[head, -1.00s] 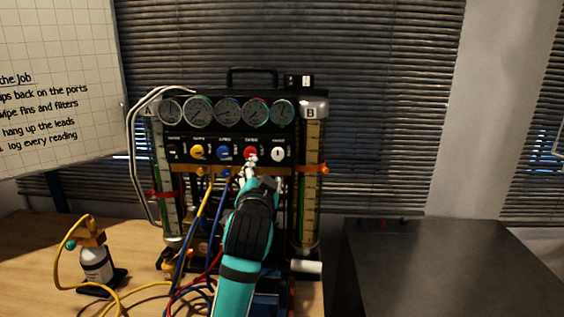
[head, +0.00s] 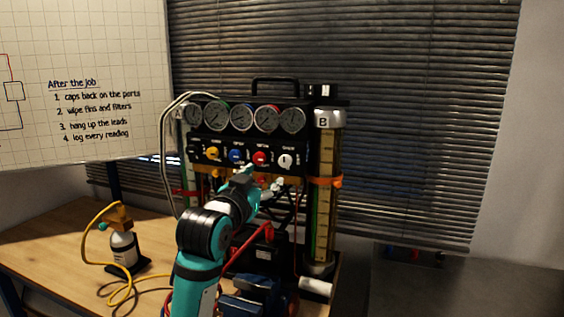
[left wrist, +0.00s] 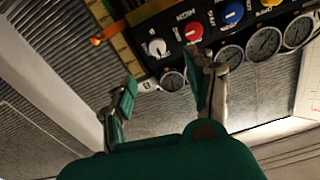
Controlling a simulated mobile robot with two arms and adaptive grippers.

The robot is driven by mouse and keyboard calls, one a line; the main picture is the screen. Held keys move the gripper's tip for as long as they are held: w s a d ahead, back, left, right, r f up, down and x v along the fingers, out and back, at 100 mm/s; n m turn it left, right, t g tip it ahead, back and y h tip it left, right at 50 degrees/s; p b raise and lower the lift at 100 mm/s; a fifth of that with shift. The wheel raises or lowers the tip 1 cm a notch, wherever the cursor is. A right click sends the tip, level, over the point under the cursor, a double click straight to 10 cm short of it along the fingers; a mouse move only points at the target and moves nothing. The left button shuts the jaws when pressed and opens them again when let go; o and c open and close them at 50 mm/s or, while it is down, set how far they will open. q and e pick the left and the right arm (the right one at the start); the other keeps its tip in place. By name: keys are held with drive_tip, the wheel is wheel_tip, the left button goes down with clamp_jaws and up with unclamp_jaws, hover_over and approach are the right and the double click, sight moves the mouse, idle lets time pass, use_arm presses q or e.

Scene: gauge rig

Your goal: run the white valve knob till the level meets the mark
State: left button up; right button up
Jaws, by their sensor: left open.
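The white valve knob (head: 285,160) is at the right end of the rig's black knob panel. In the left wrist view the white knob (left wrist: 157,47) shows between and beyond my fingers. My left gripper (head: 267,175) is open and empty, just below and left of the white knob, apart from it as far as I can tell. The left wrist view shows its two spread fingers (left wrist: 168,75). The tall scaled cylinder B (head: 327,215) stands right of the panel with an orange band (head: 326,181) around it. The liquid level is too small to read. My right gripper is out of view.
Red (head: 260,158), blue (head: 236,156) and yellow (head: 213,153) knobs sit left of the white one, under several round gauges (head: 240,117). Hoses and a small bottle (head: 124,249) are on the wooden table (head: 50,245). A dark grey surface (head: 440,290) lies at right.

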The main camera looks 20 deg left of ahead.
sight(284, 163)
use_arm(q)
drive_tip(key=w, duration=0.4)
drive_tip(key=w+p, duration=0.1)
drive_tip(key=w, duration=0.3)
drive_tip(key=w+d+p, duration=0.1)
drive_tip(key=w, duration=0.3)
drive_tip(key=shift+w+p, duration=0.35)
drive_tip(key=shift+w, duration=0.3)
drive_tip(key=shift+c, duration=0.2)
drive_tip(key=c, duration=0.5)
clamp_jaws()
drive_tip(key=shift+m, duration=0.3)
drive_tip(key=m+p, duration=0.3)
drive_tip(key=m, duration=0.1)
drive_tip(key=shift+r+m, duration=0.15)
drive_tip(key=shift+m, duration=0.15)
drive_tip(key=m+p, duration=0.3)
drive_tip(key=m, duration=0.1)
drive_tip(key=shift+m+p, duration=0.3)
drive_tip(key=m+p, duration=0.3)
drive_tip(key=m, duration=0.1)
drive_tip(key=shift+f+m+p, duration=0.2)
drive_tip(key=shift+m+p, duration=0.8)
drive_tip(key=shift+m, duration=1)
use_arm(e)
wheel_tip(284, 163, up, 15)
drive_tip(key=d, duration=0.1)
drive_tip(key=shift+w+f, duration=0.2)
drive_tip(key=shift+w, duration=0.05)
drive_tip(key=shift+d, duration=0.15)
